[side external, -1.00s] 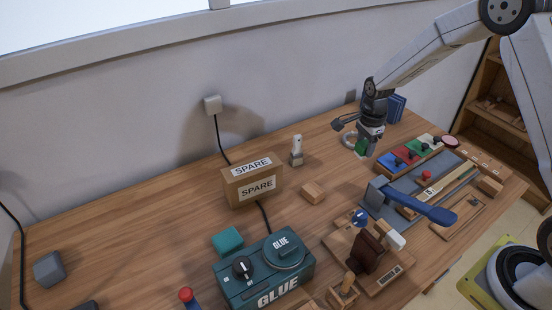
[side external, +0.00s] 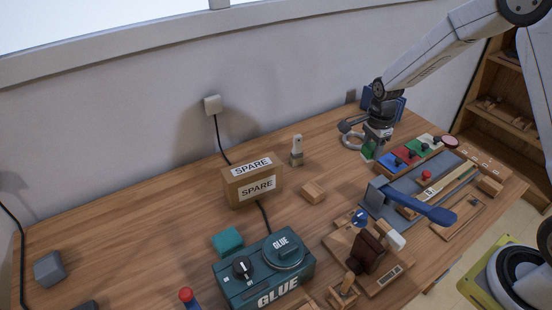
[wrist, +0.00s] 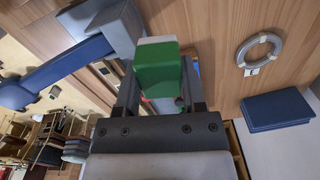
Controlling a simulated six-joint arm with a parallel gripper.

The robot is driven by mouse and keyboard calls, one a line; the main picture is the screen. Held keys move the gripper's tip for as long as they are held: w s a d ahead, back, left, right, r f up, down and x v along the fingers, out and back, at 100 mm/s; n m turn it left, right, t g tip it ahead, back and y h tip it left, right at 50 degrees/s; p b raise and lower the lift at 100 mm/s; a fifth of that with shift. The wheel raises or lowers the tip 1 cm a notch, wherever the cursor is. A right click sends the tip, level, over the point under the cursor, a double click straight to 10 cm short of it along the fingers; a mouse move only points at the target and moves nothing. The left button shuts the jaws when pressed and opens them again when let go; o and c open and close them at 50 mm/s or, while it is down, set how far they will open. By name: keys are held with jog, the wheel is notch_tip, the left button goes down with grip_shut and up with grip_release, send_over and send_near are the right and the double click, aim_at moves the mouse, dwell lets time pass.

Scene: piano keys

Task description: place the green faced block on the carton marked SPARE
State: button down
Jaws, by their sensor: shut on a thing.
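The green faced block (wrist: 157,68) is between the fingers of my gripper (wrist: 158,85) in the wrist view, its green side showing and a pale edge above it. My gripper (side external: 371,147) is shut on it. In the side view the block (side external: 367,151) shows small and partly hidden beneath the gripper, near the back right of the table; I cannot tell if it clears the tabletop. The brown carton marked SPARE (side external: 233,194) stands upright at the table's middle, well to the left of my gripper, with white labels on its top and front.
A grey ring (side external: 350,141) lies left of my gripper. A rack with red, blue and green panels (side external: 411,153) is close on its right. A brush (side external: 296,151) stands upright and a wooden block (side external: 312,192) lies between gripper and carton. The teal GLUE machine (side external: 262,275) is in front of the carton.

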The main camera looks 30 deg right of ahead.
jog(key=w+a+r+n, duration=0.1)
jog(key=a+r, duration=0.5)
jog(key=a, duration=0.5)
jog(key=w+a+r+n, duration=0.1)
jog(key=a+r, duration=0.4)
jog(key=a, duration=0.6)
send_over(262, 163)
jog(key=s, duration=0.1)
notch_tip(262, 163, down, 8)
jog(key=shift+s+d, duration=0.15)
jog(key=shift+w+f, duration=0.6)
jog(key=shift+w+f, duration=0.15)
jog(key=shift+f, duration=1.6)
